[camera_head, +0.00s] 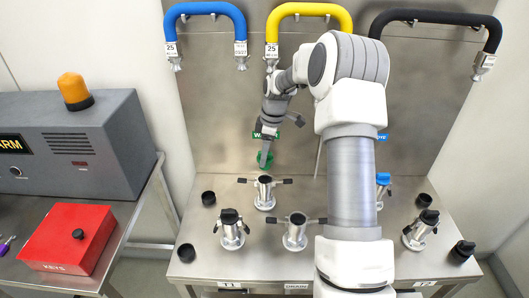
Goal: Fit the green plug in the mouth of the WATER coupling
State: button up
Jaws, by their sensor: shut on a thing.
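The green plug (262,159) is held by my gripper (264,151) above the back left of the steel bench. My gripper is shut on it, pointing down. A green label starting with W (259,135) is on the back panel, partly hidden by my gripper. Below the plug stands the coupling (264,198) in front of that label, upright, with side levers and a dark open mouth. The plug is apart from the mouth, with a visible gap.
A second open coupling (295,236) stands nearer the front. Black-capped couplings stand at left (232,234) and right (415,236). A blue-plugged coupling (383,181) is partly behind my arm. Loose black caps (186,253) lie on the bench (262,262). Hoses (310,9) hang above.

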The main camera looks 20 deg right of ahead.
jog(key=shift+f+b, duration=2.5)
jog(key=shift+f, duration=1.7)
jog(key=o, duration=1.4)
jog(key=shift+f, duration=0.1)
